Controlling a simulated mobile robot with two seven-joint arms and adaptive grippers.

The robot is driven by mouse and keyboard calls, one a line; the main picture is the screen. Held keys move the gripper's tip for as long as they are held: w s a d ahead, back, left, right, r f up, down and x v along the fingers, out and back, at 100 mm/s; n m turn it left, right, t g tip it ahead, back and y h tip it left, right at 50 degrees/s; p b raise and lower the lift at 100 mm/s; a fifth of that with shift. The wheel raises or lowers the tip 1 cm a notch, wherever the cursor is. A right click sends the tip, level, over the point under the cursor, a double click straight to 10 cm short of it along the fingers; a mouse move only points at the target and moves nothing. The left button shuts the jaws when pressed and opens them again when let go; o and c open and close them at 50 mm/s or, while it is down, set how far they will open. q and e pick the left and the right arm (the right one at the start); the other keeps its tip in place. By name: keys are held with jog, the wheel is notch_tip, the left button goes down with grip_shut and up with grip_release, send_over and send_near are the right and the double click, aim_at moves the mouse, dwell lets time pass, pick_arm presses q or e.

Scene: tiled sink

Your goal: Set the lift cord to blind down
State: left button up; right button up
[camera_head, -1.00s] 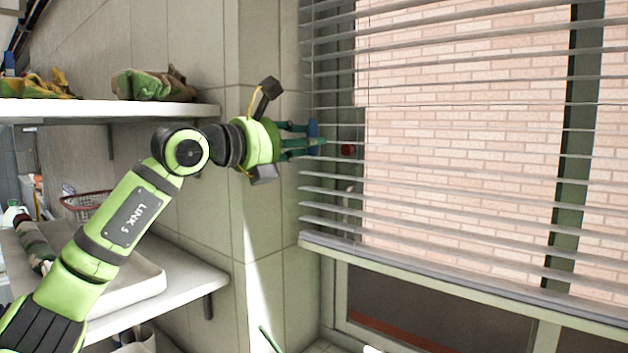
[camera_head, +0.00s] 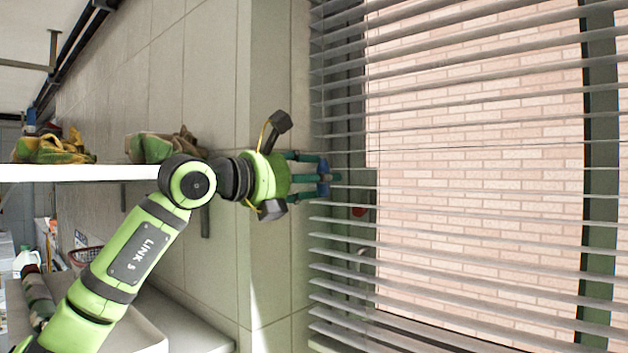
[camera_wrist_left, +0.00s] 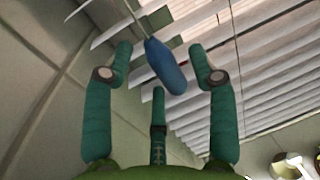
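The window blind (camera_head: 470,187) hangs at the right with its slats spread, and they run down past the picture's lower edge. Its bottom rail is not visible. The blue cord pull (camera_head: 323,172) is at the blind's left edge, among the fingers of my left gripper (camera_head: 315,178). In the left wrist view, the pull (camera_wrist_left: 166,68) hangs on a thin cord (camera_wrist_left: 136,15) between the spread green fingers of the left gripper (camera_wrist_left: 160,70). Gaps show between it and the two side fingertips. My right gripper is not visible.
A lower shelf (camera_head: 195,325) is beneath. A reddish round thing (camera_head: 360,212) shows behind the slats.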

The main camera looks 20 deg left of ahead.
pick_arm(q)
jog(key=v, duration=1.2)
dwell(0.4)
